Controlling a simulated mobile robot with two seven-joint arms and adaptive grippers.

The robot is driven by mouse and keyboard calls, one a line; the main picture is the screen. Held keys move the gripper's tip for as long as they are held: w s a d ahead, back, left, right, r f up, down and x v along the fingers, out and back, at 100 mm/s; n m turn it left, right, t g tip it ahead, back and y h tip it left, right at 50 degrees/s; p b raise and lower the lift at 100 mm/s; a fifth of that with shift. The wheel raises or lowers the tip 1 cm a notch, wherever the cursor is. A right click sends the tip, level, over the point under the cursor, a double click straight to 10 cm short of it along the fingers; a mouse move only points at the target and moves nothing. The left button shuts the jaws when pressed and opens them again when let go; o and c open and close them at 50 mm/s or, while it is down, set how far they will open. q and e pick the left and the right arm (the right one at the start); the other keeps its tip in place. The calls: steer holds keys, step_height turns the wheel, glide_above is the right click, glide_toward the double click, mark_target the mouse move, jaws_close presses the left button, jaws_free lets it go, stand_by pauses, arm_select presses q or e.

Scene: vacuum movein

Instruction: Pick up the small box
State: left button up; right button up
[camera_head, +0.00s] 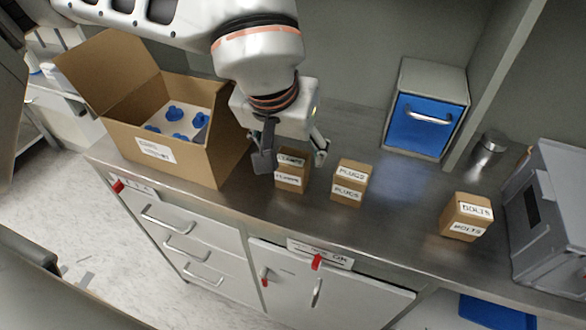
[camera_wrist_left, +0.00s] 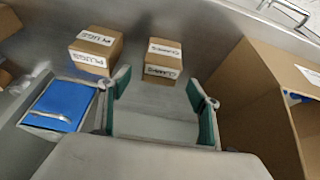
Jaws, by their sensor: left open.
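Three small brown boxes stand on the steel counter. The one labelled CLAMPS (camera_head: 291,183) is nearest my left gripper (camera_head: 292,160); the PLUGS box (camera_head: 349,190) stands to its right, and the BOLTS box (camera_head: 465,221) is farther right. My left gripper is open and empty, its fingers pointing down, with the CLAMPS box just in front of it. In the left wrist view, the CLAMPS box (camera_wrist_left: 162,72) lies beyond and between the fingertips of the left gripper (camera_wrist_left: 158,92), apart from them. The PLUGS box (camera_wrist_left: 97,50) is to its left. My right gripper is not in view.
A large open carton (camera_head: 200,158) with blue-topped items stands left of my left gripper. A blue-fronted drawer unit (camera_head: 424,126) stands at the back, near a metal cylinder (camera_head: 489,147). A grey case (camera_head: 550,225) is at the right. Counter (camera_head: 395,215) is clear between PLUGS and BOLTS.

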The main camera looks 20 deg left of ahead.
mark_target(292, 156)
arm_select(q)
steer(key=x, duration=0.3)
steer(key=shift+s, duration=0.2)
steer(key=shift+w+f, duration=0.2)
steer(key=shift+f, duration=0.1)
steer(key=c, duration=1.4)
steer(key=shift+r, duration=0.2)
steer(key=shift+r+p, duration=1.55)
steer(key=shift+r, duration=8.3)
